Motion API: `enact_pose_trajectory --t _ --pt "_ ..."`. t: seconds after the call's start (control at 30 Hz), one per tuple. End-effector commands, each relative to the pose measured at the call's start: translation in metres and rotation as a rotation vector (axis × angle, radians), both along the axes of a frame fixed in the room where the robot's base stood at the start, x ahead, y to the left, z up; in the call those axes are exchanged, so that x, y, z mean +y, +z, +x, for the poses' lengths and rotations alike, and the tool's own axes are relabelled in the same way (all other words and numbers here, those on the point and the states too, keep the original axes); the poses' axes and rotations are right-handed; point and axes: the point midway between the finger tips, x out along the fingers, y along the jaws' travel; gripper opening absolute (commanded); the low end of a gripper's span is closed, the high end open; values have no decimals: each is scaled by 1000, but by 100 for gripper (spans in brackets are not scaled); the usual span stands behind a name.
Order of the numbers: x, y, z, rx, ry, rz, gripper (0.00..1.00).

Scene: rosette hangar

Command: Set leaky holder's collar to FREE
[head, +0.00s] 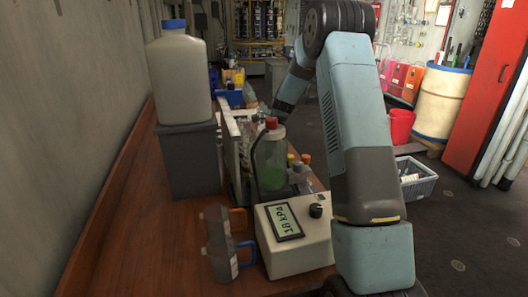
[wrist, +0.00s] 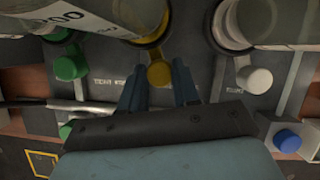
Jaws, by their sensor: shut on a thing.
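In the wrist view, three dark ring-shaped holders stand in a row, each around a vessel. Their rounded front knobs are green (wrist: 70,66), yellow (wrist: 159,73) and white (wrist: 254,79). My gripper (wrist: 158,86) has its two blue fingers on either side of the yellow knob, at the middle holder, and is shut on it. The small plate lettering beside the knobs is too blurred to read, and I cannot tell which holder leaks. In the head view, my arm reaches over the bench, and its gripper cannot be made out clearly.
A pale box (head: 296,240) with a display reading about 18 kPa stands at the bench front. Beside it are cups with blue and orange handles (head: 221,250). A green-filled bottle (head: 271,158) and a large blue-capped jug (head: 179,70) on a grey block (head: 189,160) stand behind.

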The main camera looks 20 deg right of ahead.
Motion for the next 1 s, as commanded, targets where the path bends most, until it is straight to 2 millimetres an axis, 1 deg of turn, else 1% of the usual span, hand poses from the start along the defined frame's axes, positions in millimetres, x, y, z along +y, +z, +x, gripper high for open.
enact_pose_trajectory --t 0.17,0.2,0.67,0.87,1.0 --pt "0 1 1 -3 0 0 0" --pt "5 1 1 -4 -1 0 0" --pt "0 1 -3 -3 -53 2 0" --pt "-2 1 -9 -3 -137 2 0" --pt "-3 2 -17 -3 -243 1 0"
